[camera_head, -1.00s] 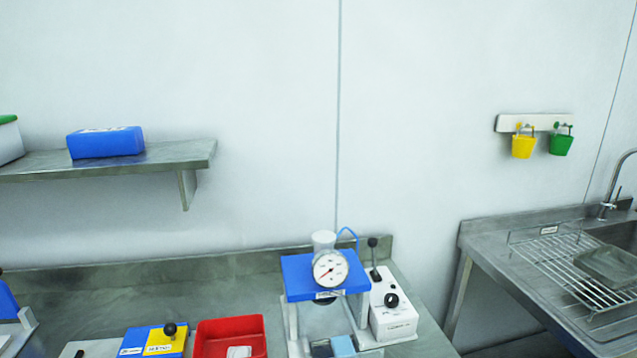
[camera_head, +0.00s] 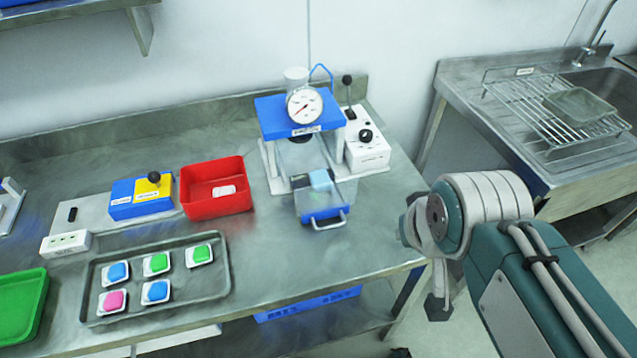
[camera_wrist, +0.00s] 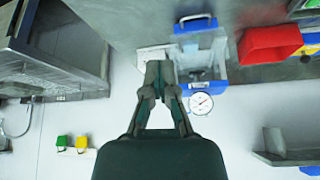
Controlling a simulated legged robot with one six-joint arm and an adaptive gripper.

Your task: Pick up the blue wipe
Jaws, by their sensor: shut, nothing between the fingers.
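A small light blue folded piece (camera_head: 321,180), which looks like the blue wipe, lies at the front of the dosing device, at the back of a clear-topped blue drawer (camera_head: 322,212). My gripper (camera_wrist: 158,72) is shut and empty in the wrist view, its fingertips together in front of the device. In the head view my arm is at the right, off the table's front right corner and well apart from the wipe.
The device (camera_head: 298,118) carries a gauge, beside a white control box (camera_head: 366,150). A red bin (camera_head: 212,205), a blue and yellow box (camera_head: 140,197), a tray (camera_head: 222,285) of several coloured pods and a green tray (camera_head: 18,305) stand left. The sink bench (camera_head: 470,95) is right.

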